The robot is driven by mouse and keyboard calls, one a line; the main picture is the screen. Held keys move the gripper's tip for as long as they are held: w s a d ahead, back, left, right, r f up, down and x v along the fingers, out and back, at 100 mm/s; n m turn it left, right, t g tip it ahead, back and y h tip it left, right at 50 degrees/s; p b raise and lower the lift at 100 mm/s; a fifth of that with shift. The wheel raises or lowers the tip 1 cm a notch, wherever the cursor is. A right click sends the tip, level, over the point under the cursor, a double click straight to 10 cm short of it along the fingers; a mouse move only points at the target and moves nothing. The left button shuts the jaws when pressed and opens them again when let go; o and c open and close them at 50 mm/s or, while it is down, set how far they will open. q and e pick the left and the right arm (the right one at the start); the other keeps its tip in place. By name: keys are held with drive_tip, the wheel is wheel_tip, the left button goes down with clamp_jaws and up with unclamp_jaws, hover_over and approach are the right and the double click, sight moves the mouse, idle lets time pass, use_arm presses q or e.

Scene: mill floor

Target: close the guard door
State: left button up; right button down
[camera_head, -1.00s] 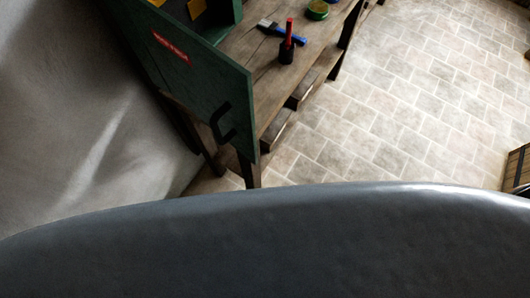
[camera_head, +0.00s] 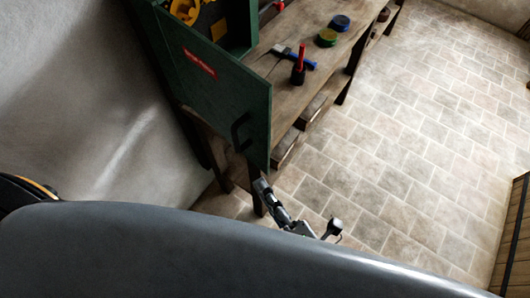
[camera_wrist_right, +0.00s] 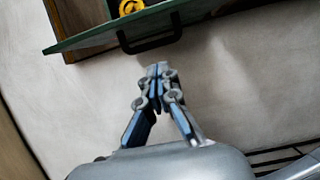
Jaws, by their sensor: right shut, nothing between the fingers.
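The green guard door (camera_head: 222,84) stands open on the cabinet at the upper left in the head view, with a red label (camera_head: 200,64) and a black handle (camera_head: 240,131). In the right wrist view the door (camera_wrist_right: 100,38) shows nearly edge-on at the top, with its handle (camera_wrist_right: 150,40) below it. My right gripper (camera_head: 262,186) is below the handle in the head view, apart from it. In the right wrist view the right gripper (camera_wrist_right: 157,70) is shut and empty, its tips just short of the handle. My left gripper is not in view.
The cabinet (camera_head: 240,25) holds yellow parts (camera_head: 187,10). The wooden bench (camera_head: 330,55) carries a blue-handled tool (camera_head: 295,57), a red-handled tool (camera_head: 299,65), a green round tin (camera_head: 327,37) and a blue one (camera_head: 341,22). The tiled floor (camera_head: 420,130) at right is clear. A wooden crate (camera_head: 515,240) stands at lower right.

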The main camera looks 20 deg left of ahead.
sight(264, 156)
drive_tip(key=shift+w+a+b, duration=0.2)
drive_tip(key=shift+w+a, duration=0.2)
drive_tip(key=shift+w, duration=0.85)
drive_tip(key=shift+w+a+b, duration=0.25)
drive_tip(key=shift+w+a, duration=0.15)
drive_tip(key=shift+w, duration=0.8)
drive_tip(key=shift+w+a+b, duration=0.2)
drive_tip(key=shift+w+a, duration=0.2)
drive_tip(key=shift+w, duration=0.85)
